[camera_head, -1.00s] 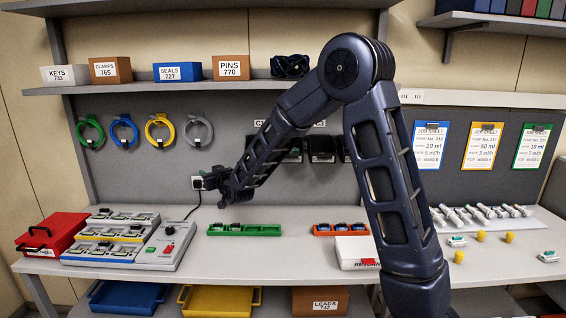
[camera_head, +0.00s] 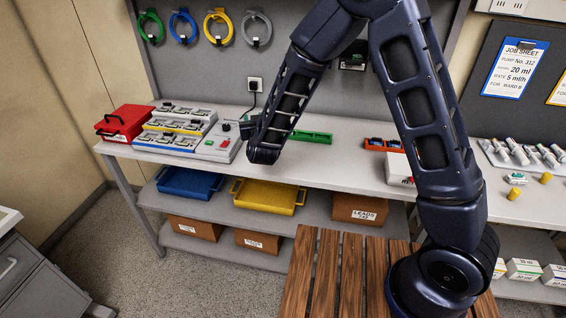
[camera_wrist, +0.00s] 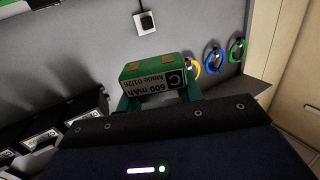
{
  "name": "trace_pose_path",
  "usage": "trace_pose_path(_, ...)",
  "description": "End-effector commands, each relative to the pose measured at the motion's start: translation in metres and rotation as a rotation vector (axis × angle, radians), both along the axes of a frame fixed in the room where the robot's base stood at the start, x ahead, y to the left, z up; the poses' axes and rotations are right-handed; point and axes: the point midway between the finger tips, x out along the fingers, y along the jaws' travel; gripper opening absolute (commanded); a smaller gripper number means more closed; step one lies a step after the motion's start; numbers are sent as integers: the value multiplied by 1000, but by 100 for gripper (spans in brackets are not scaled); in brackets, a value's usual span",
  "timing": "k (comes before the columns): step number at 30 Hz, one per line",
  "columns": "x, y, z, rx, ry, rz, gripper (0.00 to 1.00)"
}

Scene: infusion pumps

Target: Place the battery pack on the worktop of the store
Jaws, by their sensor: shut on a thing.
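The battery pack (camera_wrist: 150,79) shows in the wrist view, a green block with a white label reading 600 mAh, upside down. My gripper (camera_wrist: 158,98) is shut on it; its fingers are partly hidden behind the dark wrist housing. In the head view my gripper (camera_head: 249,127) is above the worktop, by the right end of the grey charging station, and the pack is hard to make out there. The worktop (camera_head: 335,172) is a long pale surface with bare room at its front, right of my wrist.
On the worktop stand a red case (camera_head: 124,121), the grey charging station (camera_head: 178,127), a green tray (camera_head: 312,137), an orange tray (camera_head: 379,145) and a white box (camera_head: 397,168). A wall socket (camera_head: 255,85) with a cable is behind my gripper. A slatted wooden surface (camera_head: 340,265) is in front.

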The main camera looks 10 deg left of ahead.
Motion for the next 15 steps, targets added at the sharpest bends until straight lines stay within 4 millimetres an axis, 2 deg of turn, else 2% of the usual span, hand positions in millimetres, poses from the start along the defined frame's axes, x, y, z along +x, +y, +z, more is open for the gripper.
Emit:
trace_pose_path(1,-15,-1,-13,-4,2,-22,7)
trace_pose_path(8,-79,-27,-62,-5,1,-174,7)
trace_pose_path(12,-121,-54,-86,-6,-1,-273,7)
trace_pose_path(15,-147,-73,-97,-4,-1,-333,7)
